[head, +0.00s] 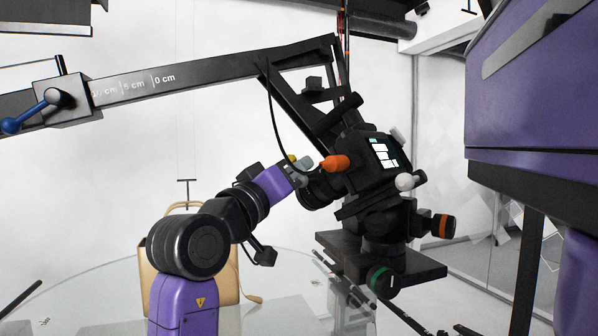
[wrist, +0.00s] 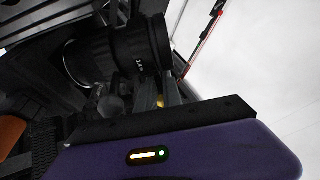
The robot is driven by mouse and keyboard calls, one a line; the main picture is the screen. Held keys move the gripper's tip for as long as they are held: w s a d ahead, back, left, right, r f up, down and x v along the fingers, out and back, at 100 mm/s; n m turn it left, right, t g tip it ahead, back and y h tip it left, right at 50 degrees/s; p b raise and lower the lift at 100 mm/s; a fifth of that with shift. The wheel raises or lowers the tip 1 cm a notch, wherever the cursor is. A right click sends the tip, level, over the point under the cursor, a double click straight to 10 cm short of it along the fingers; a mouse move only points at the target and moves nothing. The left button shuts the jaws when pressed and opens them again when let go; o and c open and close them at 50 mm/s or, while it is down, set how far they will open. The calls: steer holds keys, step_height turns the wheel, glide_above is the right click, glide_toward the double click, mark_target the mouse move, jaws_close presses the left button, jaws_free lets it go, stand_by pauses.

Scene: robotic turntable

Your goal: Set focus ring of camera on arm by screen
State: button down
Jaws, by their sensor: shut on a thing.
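The black camera (head: 352,172) hangs at the end of the black arm, with a small lit screen (head: 384,153) on its side. Its lens with the focus ring (head: 318,190) points left, toward my gripper (head: 298,174). In the wrist view the ring (wrist: 140,45) is a dark ribbed barrel with small white marks, too small to read. My gripper's grey fingers (wrist: 172,92) are shut on the ring's edge, and the contact is partly hidden. An orange knob (head: 335,162) sits just right of my gripper in the head view.
The black boom (head: 210,72) with centimetre marks and a blue-handled clamp (head: 55,100) crosses above my arm. Green (head: 383,281) and orange-banded (head: 443,226) knobs stick out below the camera. A tan bag (head: 160,285) stands behind my arm. A large purple body (head: 530,90) fills the right.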

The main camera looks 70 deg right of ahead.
steer(key=c, duration=1.5)
jaws_free()
steer(key=shift+w, duration=0.1)
steer(key=shift+c, duration=0.2)
